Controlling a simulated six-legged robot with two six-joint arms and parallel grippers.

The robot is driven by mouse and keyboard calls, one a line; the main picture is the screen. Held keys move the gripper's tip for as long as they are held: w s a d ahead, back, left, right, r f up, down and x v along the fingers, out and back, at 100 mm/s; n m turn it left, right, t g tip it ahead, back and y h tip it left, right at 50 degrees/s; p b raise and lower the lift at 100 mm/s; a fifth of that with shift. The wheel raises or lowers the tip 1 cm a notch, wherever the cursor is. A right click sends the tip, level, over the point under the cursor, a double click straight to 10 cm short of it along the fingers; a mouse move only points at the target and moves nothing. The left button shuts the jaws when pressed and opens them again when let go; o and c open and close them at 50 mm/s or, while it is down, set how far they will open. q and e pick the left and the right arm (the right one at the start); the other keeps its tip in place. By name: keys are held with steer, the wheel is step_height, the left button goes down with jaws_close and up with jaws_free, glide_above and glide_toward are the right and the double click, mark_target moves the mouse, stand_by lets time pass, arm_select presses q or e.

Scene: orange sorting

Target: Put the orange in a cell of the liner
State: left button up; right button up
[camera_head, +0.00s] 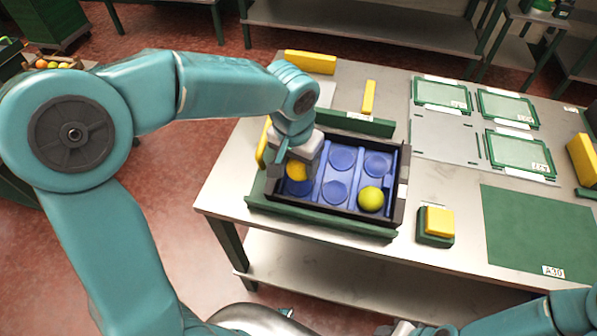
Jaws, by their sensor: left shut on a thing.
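The blue liner (322,189) with round cells lies inside a dark crate (402,180) on the metal table. My left gripper (291,176) is over the left part of the liner, shut on an orange (298,171). The gripper partly hides this orange, and I cannot tell whether it touches the liner. A second, yellower fruit (370,199) sits in the front right cell. The other visible cells are empty. My right gripper is not in view; only part of that arm shows at the lower right.
A yellow block on a green base (439,222) stands right of the crate. Green-framed trays (442,95) and a green mat (540,230) lie farther right. Yellow blocks (310,62) stand at the back. Green rails (360,124) border the crate behind and in front.

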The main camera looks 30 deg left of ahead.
mark_target(299, 173)
arm_select(q)
step_height(299, 173, down, 4)
steer(key=shift+w+r, duration=0.1)
steer(key=shift+r, duration=0.05)
steer(key=o, duration=0.8)
steer(key=r, duration=0.4)
steer(key=s+r, duration=0.1)
steer(key=r, duration=0.7)
steer(key=shift+s+p, duration=0.25)
steer(key=shift+p, duration=0.15)
